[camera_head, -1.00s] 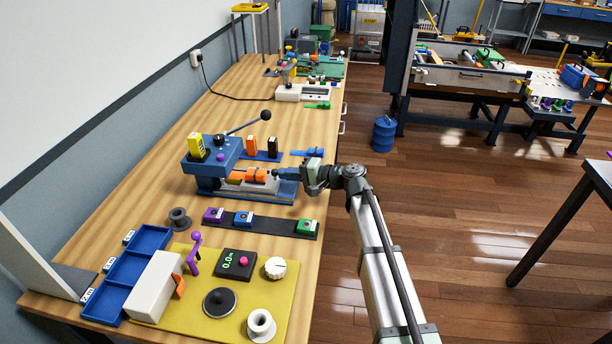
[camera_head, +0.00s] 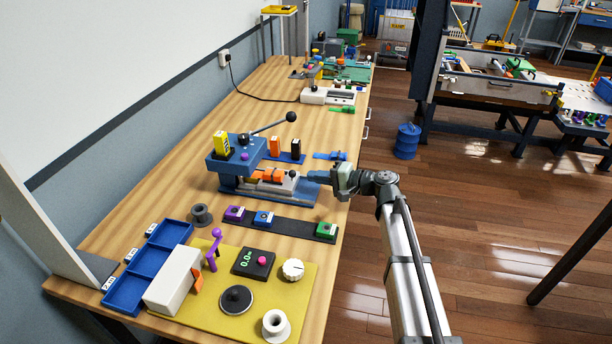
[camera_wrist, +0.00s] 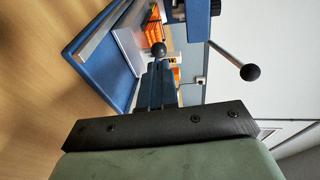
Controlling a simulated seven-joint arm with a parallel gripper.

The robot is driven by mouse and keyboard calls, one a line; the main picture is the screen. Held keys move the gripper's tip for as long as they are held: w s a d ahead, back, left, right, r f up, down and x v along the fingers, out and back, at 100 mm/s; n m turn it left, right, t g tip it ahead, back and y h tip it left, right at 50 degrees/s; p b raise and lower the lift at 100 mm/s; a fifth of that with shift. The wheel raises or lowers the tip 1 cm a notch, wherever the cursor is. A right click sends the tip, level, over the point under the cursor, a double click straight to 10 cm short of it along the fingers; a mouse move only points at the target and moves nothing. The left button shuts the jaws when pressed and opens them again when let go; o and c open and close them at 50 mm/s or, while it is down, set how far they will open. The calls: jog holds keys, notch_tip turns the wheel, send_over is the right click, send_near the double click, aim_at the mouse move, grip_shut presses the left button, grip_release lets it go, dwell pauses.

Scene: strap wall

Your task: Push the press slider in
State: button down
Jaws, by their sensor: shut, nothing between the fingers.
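The blue press (camera_head: 224,158) stands on the bench with a long black-knobbed lever (camera_head: 272,124). Its light grey slider (camera_head: 288,185) sits low on the blue base, carries orange pieces, and ends in a small black knob. The slider's knob (camera_wrist: 159,49) shows in the wrist view, just beyond my fingertips. My gripper (camera_head: 308,177) is shut and empty, pointing left at the slider's outer end from the right. Its dark fingers also show in the wrist view (camera_wrist: 158,72). A small gap seems to lie between fingertips and knob; exact contact is hard to tell.
A dark strip with purple, blue and green blocks (camera_head: 326,231) lies in front of the press. Orange and black blocks (camera_head: 296,146) and a blue piece (camera_head: 330,156) lie behind. A yellow mat (camera_head: 190,319) with several controls is nearer.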

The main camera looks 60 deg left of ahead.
jog(key=v, duration=1)
jog(key=shift+f, duration=0.15)
jog(key=w+d+f+m+t+h, duration=0.2)
jog(key=w+d+f, duration=0.2)
jog(key=d+f, duration=1.15)
jog(key=w+d+f+m+t+h, duration=0.2)
jog(key=w+d+f+t+h, duration=0.15)
jog(key=d+f, duration=1.15)
jog(key=s+d+f+m+g+h, duration=0.15)
jog(key=s+d+f, duration=0.25)
jog(key=d+f, duration=0.6)
jog(key=s+d+f+m+h, duration=0.1)
jog(key=s+d+f+h, duration=0.35)
jog(key=d, duration=1.05)
jog(key=s+d+f+g, duration=0.1)
jog(key=s+d+f, duration=0.2)
jog(key=s+d, duration=0.5)
jog(key=s+d+f+g+h, duration=0.1)
jog(key=s+d+f, duration=0.3)
jog(key=s+d, duration=0.5)
